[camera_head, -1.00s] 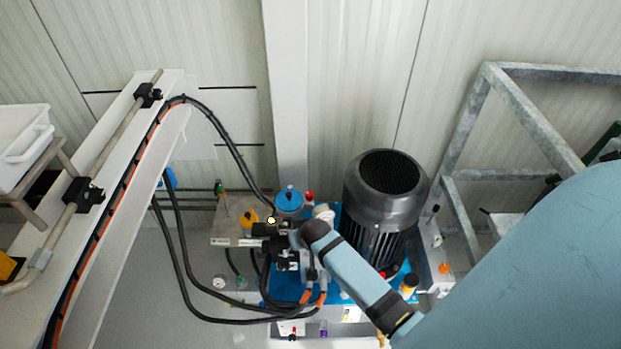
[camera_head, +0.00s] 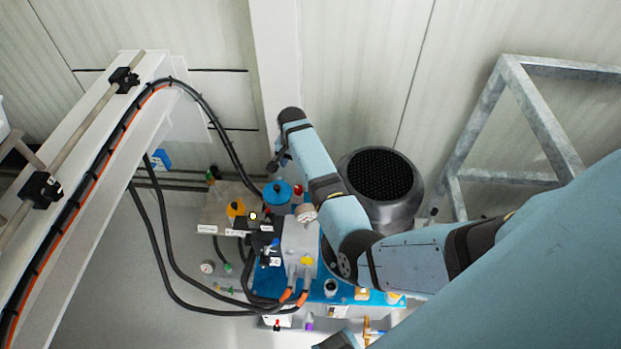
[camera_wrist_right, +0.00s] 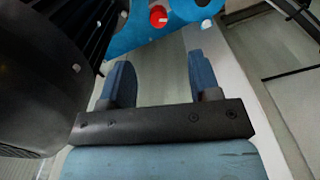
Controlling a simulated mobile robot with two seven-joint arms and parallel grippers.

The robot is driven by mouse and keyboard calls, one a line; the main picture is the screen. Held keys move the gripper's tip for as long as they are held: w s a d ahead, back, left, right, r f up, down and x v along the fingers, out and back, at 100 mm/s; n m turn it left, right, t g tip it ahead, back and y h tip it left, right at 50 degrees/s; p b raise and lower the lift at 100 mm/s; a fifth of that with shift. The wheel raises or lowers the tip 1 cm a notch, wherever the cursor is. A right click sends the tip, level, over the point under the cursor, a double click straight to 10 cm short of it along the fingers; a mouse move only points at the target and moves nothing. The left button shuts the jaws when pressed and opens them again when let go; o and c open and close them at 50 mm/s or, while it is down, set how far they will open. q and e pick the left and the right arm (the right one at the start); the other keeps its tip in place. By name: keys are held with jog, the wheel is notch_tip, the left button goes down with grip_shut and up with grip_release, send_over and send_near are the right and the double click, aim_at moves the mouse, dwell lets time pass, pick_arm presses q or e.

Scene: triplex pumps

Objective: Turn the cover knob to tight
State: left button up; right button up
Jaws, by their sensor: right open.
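The pump unit (camera_head: 333,266) stands in the middle of the head view. Its small round knobs and caps include a blue one (camera_head: 278,193), an orange one (camera_head: 236,209) and a red one (camera_head: 304,186); I cannot tell which is the cover knob. My right gripper (camera_wrist_right: 160,82) is open and empty in the right wrist view, its two blue fingers wide apart. A red knob (camera_wrist_right: 158,16) on a blue surface lies beyond the fingertips, apart from them. My left gripper is not in view.
The dark motor (camera_head: 380,190) stands right of the pump knobs, close to my right arm. Black hoses (camera_head: 163,262) loop at the left. A white beam (camera_head: 100,215) slants at the left, and a grey metal frame (camera_head: 538,112) stands at the right.

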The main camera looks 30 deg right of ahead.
aim_at(298, 188)
jog(key=f+b, duration=0.1)
jog(key=f, duration=0.7)
jog(key=d+f+b, duration=0.1)
jog(key=f, duration=0.3)
jog(key=shift+w+b, duration=0.1)
jog(key=shift+b, duration=0.2)
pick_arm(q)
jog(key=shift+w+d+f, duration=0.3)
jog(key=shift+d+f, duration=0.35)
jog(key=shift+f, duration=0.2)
pick_arm(e)
jog(key=shift+f, duration=0.75)
jog(key=shift+c, duration=0.2)
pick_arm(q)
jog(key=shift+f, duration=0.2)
pick_arm(e)
jog(key=c, duration=0.9)
